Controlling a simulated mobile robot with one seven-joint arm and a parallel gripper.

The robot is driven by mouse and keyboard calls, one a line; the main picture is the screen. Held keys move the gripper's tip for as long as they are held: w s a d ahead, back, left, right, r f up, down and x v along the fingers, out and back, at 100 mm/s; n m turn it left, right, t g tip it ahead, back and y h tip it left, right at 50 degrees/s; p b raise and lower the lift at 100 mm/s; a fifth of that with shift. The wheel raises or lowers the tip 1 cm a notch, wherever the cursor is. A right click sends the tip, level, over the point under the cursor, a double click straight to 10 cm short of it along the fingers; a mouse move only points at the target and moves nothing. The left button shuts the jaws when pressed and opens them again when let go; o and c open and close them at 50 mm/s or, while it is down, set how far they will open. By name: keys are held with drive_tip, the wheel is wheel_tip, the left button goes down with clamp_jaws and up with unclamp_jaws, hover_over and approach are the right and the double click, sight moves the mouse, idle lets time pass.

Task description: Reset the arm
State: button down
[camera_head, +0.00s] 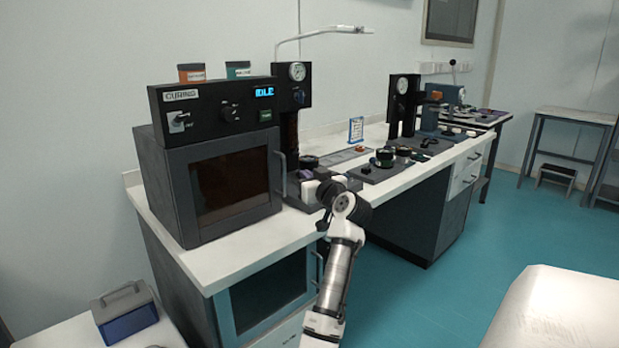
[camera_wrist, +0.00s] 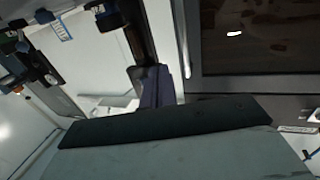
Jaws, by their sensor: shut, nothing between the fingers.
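My arm (camera_head: 338,265) rises from the bottom of the head view and bends at a dark wrist joint at bench height. My gripper (camera_head: 308,190) is at its far end, beside the front right of the curing oven and over the near bench station. It is shut and empty. The arm's own joint partly hides it, and its fingertips are hard to make out. In the wrist view, a wide dark bar and a pale surface fill the bottom.
The curing oven (camera_head: 225,150), its display reading IDLE, stands close left of my gripper. A gauge column (camera_head: 297,90) rises just behind.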

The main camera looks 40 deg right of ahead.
drive_tip(key=s+d+b, duration=0.1)
drive_tip(key=s, duration=0.8)
drive_tip(key=shift+d, duration=0.2)
